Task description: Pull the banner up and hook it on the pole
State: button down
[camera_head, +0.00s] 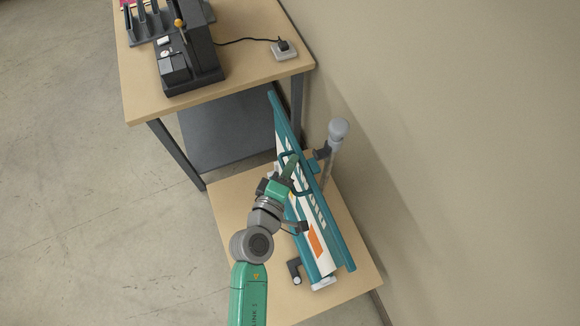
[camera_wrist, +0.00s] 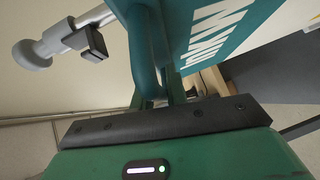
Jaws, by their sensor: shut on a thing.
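The banner (camera_head: 315,240), teal and white with an orange patch, stands stretched above its base on a low wooden table. A teal loop handle is at its top edge. My gripper (camera_head: 291,164) is shut at this handle; in the wrist view the handle (camera_wrist: 143,45) sits between the fingers, with the banner's white-lettered teal face (camera_wrist: 205,30) to the right. The grey pole (camera_head: 329,165) with a rounded top stands just right of the banner. In the wrist view the pole (camera_wrist: 68,35) is at upper left, with a black hook (camera_wrist: 95,42) apart from the handle.
The low table (camera_head: 225,205) adjoins a higher wooden table (camera_head: 255,75) carrying a dark machine (camera_head: 190,60) and a corded plug on a small pale block (camera_head: 284,50). A black bracket (camera_head: 295,270) is beside the banner's near end. A beige wall rises close on the right.

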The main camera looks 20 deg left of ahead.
notch_tip(320, 180, up, 6)
jog(key=p, duration=0.3)
jog(key=shift+p, duration=0.35)
jog(key=c, duration=1.5)
grip_release()
jog(key=s, duration=0.5)
jog(key=s+r+b, duration=0.1)
jog(key=s, duration=0.1)
jog(key=shift+s+d, duration=0.2)
jog(key=shift+s, duration=0.2)
jog(key=shift+r, duration=0.1)
